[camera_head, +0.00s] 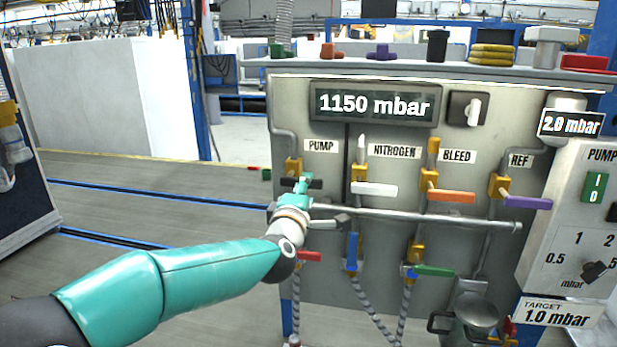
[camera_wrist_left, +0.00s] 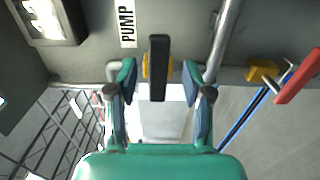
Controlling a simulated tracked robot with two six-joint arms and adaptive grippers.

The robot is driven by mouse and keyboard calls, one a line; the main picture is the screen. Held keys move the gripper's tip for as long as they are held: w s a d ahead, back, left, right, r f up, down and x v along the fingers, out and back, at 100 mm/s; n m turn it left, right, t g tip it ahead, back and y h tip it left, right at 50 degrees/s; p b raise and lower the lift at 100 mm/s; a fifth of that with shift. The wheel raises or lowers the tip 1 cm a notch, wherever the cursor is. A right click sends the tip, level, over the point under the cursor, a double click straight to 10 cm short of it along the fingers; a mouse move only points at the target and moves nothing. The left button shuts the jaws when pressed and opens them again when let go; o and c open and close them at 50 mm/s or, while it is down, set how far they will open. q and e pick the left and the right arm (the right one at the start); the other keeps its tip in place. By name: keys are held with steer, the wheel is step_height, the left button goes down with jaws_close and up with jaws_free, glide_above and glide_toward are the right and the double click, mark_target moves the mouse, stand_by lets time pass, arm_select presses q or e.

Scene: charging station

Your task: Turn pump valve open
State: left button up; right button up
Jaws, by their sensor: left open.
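The pump valve shows in the head view as a yellow body (camera_head: 293,166) under the PUMP label (camera_head: 321,146). My left gripper (camera_head: 303,184) is in front of it and hides much of its handle. In the left wrist view the black pump valve handle (camera_wrist_left: 159,66) points toward the camera from its yellow body. The fingers of my left gripper (camera_wrist_left: 160,82) are open, one on each side of the handle, with a visible gap on both sides. My right gripper is in neither view.
The panel carries a white nitrogen handle (camera_head: 374,189), an orange bleed handle (camera_head: 451,196) and a purple REF handle (camera_head: 528,202). A horizontal metal bar (camera_head: 430,216) runs in front of it. A red handle (camera_head: 309,256) sits below my left gripper. The display (camera_head: 374,104) reads 1150 mbar.

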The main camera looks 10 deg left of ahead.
mark_target(310, 188)
arm_select(q)
steer(key=shift+w+p, duration=0.6)
steer(key=shift+w, duration=1.45)
steer(key=shift+c, duration=0.2)
steer(key=shift+f, duration=0.1)
jaws_close()
